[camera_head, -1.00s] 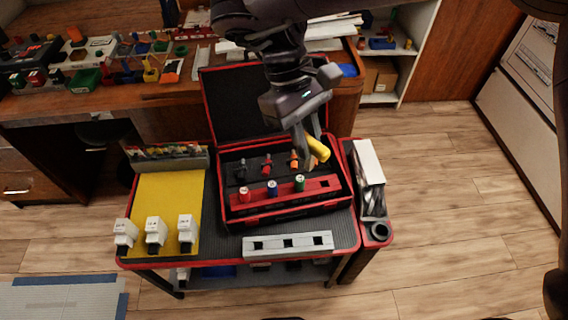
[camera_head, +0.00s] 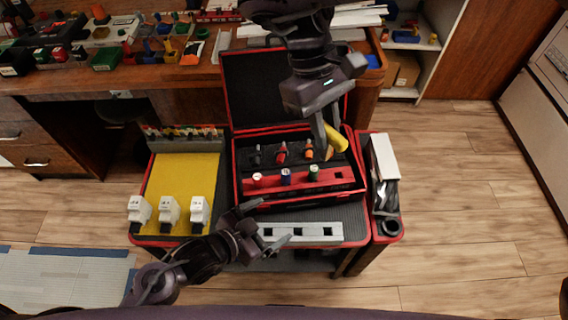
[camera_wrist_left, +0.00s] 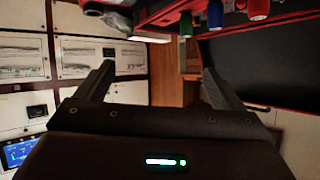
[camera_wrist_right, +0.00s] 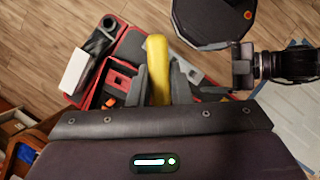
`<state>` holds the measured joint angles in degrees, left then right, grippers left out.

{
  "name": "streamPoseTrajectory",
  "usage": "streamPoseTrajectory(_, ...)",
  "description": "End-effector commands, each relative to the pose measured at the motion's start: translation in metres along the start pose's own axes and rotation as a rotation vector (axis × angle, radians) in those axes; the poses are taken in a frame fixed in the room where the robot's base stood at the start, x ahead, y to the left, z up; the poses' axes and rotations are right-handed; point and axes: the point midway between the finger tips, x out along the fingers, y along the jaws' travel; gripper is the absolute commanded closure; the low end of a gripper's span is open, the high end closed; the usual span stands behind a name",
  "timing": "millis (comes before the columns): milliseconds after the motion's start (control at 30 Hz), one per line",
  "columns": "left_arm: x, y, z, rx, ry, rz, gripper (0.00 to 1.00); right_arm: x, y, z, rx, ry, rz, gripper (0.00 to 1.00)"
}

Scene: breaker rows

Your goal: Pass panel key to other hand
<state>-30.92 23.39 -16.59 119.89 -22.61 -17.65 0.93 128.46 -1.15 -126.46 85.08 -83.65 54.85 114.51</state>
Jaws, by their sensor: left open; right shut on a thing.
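The panel key, of which a yellow handle (camera_head: 338,140) shows, is held in my right gripper (camera_head: 331,145) above the right half of the open toolcase (camera_head: 240,197). In the right wrist view the yellow handle (camera_wrist_right: 158,68) stands between the two fingers; the rest of the key is hard to make out. My left gripper (camera_head: 270,223) is open and empty, low over the front of the cart, beside the grey-white slotted strip (camera_head: 300,232). In the left wrist view its fingers (camera_wrist_left: 157,80) are spread with nothing between them.
White breakers (camera_head: 169,210) line the front of the yellow mat (camera_head: 182,175) at left. A side holder (camera_head: 388,228) with a white box (camera_head: 384,155) is at right. The case's lid (camera_head: 270,90) stands open behind.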

Motion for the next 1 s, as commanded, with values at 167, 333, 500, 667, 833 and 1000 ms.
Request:
streamPoseTrajectory(167, -0.028, -0.005, -0.104, -0.047, 0.223, 0.006, 0.11, 0.000, 0.000, 0.000, 0.000, 0.000, 0.000, 1.00)
streamPoseTrajectory(333, -0.061, -0.001, -0.175, -0.072, 0.381, 0.032, 0.11, 0.000, 0.000, 0.000, 0.000, 0.000, 0.000, 1.00)
streamPoseTrajectory(500, -0.084, 0.003, -0.213, -0.081, 0.468, 0.054, 0.11, 0.000, 0.000, 0.000, 0.000, 0.000, 0.000, 1.00)
streamPoseTrajectory(667, -0.087, 0.005, -0.225, -0.085, 0.494, 0.060, 0.11, 0.000, 0.000, 0.000, 0.000, 0.000, 0.000, 1.00)
streamPoseTrajectory(833, -0.070, 0.005, -0.235, -0.083, 0.496, 0.061, 0.11, 0.000, 0.000, 0.000, 0.000, 0.000, 0.000, 1.00)
streamPoseTrajectory(1000, -0.041, 0.006, -0.251, -0.087, 0.497, 0.060, 0.11, 0.000, 0.000, 0.000, 0.000, 0.000, 0.000, 1.00)
